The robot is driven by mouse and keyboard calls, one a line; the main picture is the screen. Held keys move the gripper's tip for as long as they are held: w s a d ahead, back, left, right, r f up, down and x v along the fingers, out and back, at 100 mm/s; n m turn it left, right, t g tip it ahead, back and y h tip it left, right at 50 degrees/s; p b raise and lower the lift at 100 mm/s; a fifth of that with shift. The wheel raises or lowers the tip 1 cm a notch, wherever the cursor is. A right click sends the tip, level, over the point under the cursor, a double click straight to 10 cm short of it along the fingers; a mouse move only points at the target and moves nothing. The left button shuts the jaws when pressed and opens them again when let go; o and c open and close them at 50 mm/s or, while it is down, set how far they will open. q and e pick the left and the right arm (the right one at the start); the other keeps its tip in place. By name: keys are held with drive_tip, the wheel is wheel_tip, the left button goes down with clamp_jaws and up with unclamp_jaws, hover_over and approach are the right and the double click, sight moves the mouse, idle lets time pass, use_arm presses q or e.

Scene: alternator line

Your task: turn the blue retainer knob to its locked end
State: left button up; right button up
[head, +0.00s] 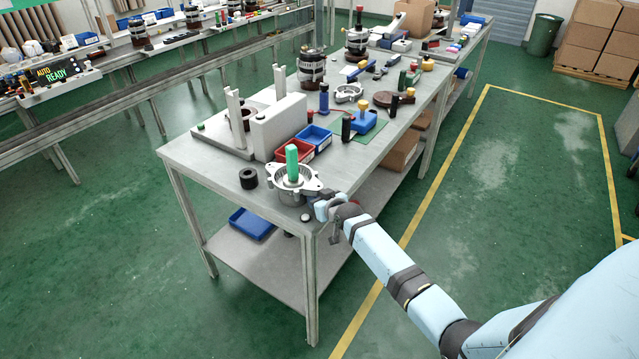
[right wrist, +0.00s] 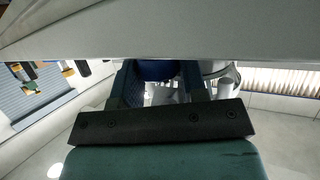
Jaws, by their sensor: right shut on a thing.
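My right gripper (head: 318,205) is at the near corner of the grey workbench, beside the silver alternator housing (head: 292,196) with a green upright handle (head: 292,164) in its middle. In the right wrist view the two fingers of this gripper (right wrist: 160,82) are closed around a dark blue rounded part, the blue retainer knob (right wrist: 156,69). Much of the knob is hidden by the fingers and a pale edge, and its turn angle cannot be read. In the head view the gripper covers the knob. My left gripper is not in view.
A black ring (head: 248,178) stands left of the housing, and a small dark button (head: 305,217) is at the bench corner. Red (head: 294,152) and blue (head: 315,137) bins and a grey fixture block (head: 279,127) stand behind. The floor right of the bench is clear.

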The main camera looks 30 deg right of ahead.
drive_tip(key=shift+a+m+h+p, duration=0.1)
drive_tip(key=shift+m+h+p, duration=1.1)
drive_tip(key=shift+h+p, duration=0.1)
drive_tip(key=shift+g, duration=0.3)
drive_tip(key=o, duration=0.9)
